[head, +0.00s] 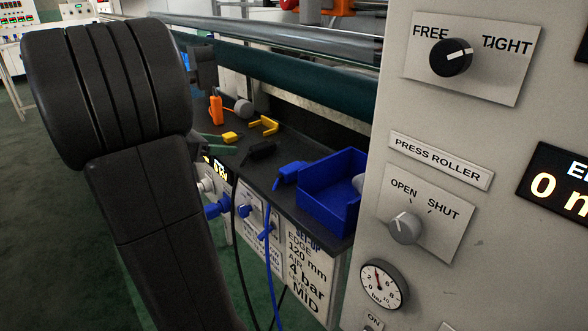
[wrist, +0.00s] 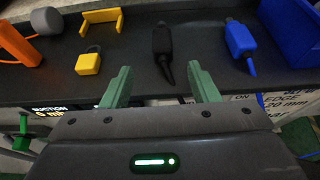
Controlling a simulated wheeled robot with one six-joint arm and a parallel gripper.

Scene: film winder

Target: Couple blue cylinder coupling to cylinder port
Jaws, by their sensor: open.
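A blue coupling (wrist: 240,42) with a short tail lies on the dark shelf, right of a similar black coupling (wrist: 162,42). In the head view the blue coupling (head: 289,174) lies just left of a blue bin. My gripper (wrist: 162,84) has two green fingers spread apart with nothing between them. It is at the shelf's front edge, with the black coupling beyond the gap and the blue one to the right. In the head view my arm hides most of it. Blue fittings (head: 246,210) show on the panel below the shelf; I cannot tell which part is the cylinder port.
The blue bin (head: 325,205) stands at the shelf's right end. A yellow padlock (wrist: 88,61), a yellow bracket (wrist: 100,20) and an orange tool (wrist: 18,43) lie left on the shelf (wrist: 130,60). Blue and black hoses hang in front of the panel. A grey control cabinet (head: 440,130) stands right.

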